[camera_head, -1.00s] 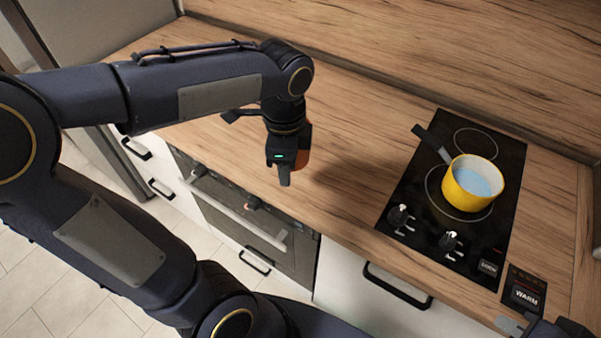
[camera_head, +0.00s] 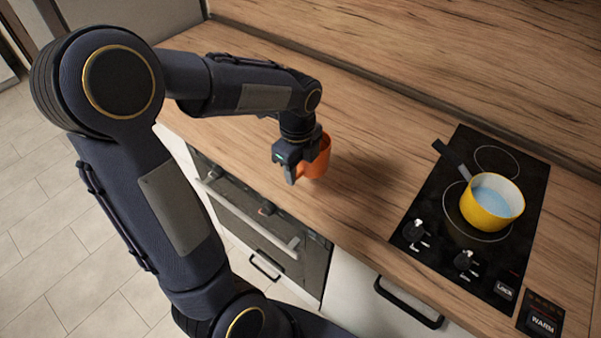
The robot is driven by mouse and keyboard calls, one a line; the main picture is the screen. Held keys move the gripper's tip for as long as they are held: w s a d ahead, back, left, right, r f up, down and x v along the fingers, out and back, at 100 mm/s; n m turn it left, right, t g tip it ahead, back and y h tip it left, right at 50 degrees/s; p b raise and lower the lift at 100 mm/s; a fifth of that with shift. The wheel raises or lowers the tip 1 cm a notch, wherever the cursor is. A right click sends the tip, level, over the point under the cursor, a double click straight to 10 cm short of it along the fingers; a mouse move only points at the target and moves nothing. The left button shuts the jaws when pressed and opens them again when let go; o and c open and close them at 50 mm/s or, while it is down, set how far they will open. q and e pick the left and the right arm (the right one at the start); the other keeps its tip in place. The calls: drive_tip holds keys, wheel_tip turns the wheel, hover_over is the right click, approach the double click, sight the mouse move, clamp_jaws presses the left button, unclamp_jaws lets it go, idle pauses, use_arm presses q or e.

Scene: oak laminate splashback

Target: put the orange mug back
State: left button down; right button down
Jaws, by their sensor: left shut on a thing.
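The orange mug (camera_head: 319,161) is in the head view at the middle of the wooden counter, partly hidden behind my left gripper. My left gripper (camera_head: 291,176) is shut on the mug at its left side. The mug looks upright, at or just above the counter near its front edge; I cannot tell whether it touches the surface. My right gripper does not show clearly in this view.
A yellow pot (camera_head: 491,202) with pale blue contents stands on the black cooktop (camera_head: 440,205) at the right, its dark handle pointing up-left. Two knobs and a WARM panel (camera_head: 541,317) lie at the front. The wooden counter (camera_head: 375,130) between mug and cooktop is clear.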

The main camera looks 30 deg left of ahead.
use_arm(q)
drive_tip(key=shift+w+a+f, duration=0.15)
drive_tip(key=shift+w+f, duration=0.35)
drive_tip(key=shift+f, duration=0.05)
drive_tip(key=shift+w+f, duration=0.15)
drive_tip(key=shift+f, duration=1.6)
drive_tip(key=shift+f, duration=0.25)
drive_tip(key=c, duration=0.8)
unclamp_jaws()
drive_tip(key=shift+r, duration=0.2)
